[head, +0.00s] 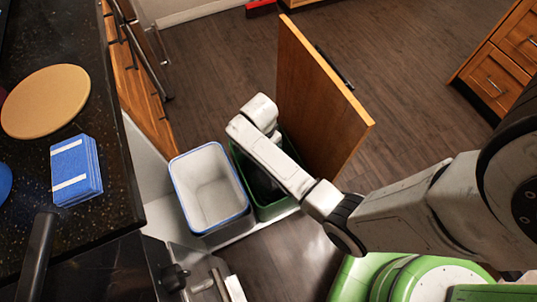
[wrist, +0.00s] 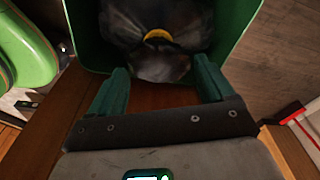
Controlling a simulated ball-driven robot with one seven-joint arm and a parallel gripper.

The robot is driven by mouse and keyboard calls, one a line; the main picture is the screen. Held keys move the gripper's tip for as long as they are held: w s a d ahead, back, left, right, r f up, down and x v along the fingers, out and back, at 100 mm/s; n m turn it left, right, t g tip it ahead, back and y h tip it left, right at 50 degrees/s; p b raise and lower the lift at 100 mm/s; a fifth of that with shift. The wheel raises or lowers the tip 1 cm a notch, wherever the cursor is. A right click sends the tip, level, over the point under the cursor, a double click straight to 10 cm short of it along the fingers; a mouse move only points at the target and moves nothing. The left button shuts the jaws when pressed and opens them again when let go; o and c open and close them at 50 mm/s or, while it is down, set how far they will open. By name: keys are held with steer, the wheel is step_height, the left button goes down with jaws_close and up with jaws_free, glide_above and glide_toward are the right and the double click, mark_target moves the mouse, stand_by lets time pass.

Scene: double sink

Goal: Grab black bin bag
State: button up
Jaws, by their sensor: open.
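The black bin bag (wrist: 158,62) lies inside a green bin (wrist: 88,32). It is dark and crumpled, with a yellow piece (wrist: 158,34) on it. In the head view, a little of the bag (head: 262,184) shows in the green bin (head: 277,210), partly behind my arm. My gripper (wrist: 162,78) is open and empty in the wrist view. Its two green fingers are apart and point towards the bag from the bin's near edge. I cannot tell whether they touch it. The fingers are hidden in the head view.
A white bin with a blue rim (head: 212,187) stands left of the green bin. An open wooden door (head: 318,105) stands close behind and right of it. A dark counter (head: 95,120) holds blue sponges (head: 76,170) and a round board (head: 45,101).

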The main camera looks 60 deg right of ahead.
steer(key=f, duration=0.2)
steer(key=f+b, duration=0.1)
steer(key=f, duration=0.3)
steer(key=shift+s+d+f, duration=0.2)
steer(key=shift+d+f, duration=0.05)
steer(key=shift+d, duration=0.15)
steer(key=shift+c, duration=0.5)
jaws_close()
steer(key=shift+r, duration=0.1)
